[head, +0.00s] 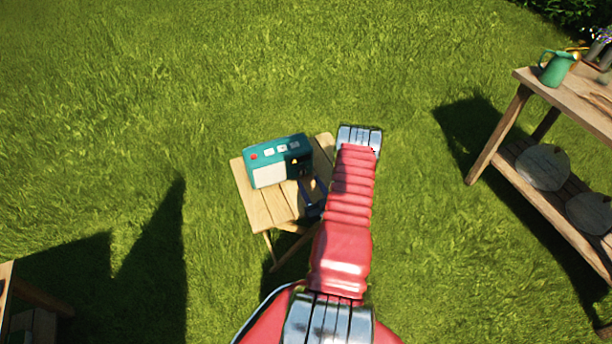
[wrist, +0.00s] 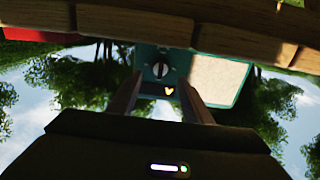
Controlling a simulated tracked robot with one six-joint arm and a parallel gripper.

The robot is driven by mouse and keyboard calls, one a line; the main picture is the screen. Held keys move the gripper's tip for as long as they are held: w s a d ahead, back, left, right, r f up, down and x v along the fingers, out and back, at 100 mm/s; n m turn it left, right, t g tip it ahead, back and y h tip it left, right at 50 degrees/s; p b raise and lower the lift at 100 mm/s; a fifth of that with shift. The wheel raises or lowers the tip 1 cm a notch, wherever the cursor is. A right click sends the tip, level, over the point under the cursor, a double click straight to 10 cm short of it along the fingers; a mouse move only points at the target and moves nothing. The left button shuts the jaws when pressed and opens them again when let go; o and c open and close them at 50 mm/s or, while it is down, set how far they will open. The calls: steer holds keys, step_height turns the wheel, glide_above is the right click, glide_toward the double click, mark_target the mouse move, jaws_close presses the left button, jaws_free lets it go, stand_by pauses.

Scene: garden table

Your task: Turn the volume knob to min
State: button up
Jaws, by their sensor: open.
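A teal radio (head: 262,151) stands on a small wooden folding table (head: 262,212) in the head view, with a red button and several pale ones on top. In the wrist view the radio hangs inverted below the table boards, its pale speaker panel (wrist: 218,80) on the right. The round volume knob (wrist: 161,71) is dark with a pale, near-vertical mark. My gripper (wrist: 160,78) is open, with one finger at either side of the knob in the picture; I cannot tell whether they touch it. In the head view my arm partly hides the gripper and table.
A wooden bench (head: 580,97) with a green jug (head: 556,68) stands at the right. Another wooden piece (head: 40,292) is at the lower left. Open grass surrounds the table.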

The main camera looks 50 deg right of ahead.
mark_target(304, 174)
steer(key=shift+x, duration=2.5)
steer(key=shift+c, duration=0.4)
steer(key=c, duration=0.9)
steer(key=shift+s+d, duration=0.1)
steer(key=shift+d, duration=0.1)
steer(key=shift+c, duration=0.3)
steer(key=shift+a, duration=0.2)
steer(key=shift+n, duration=0.3)
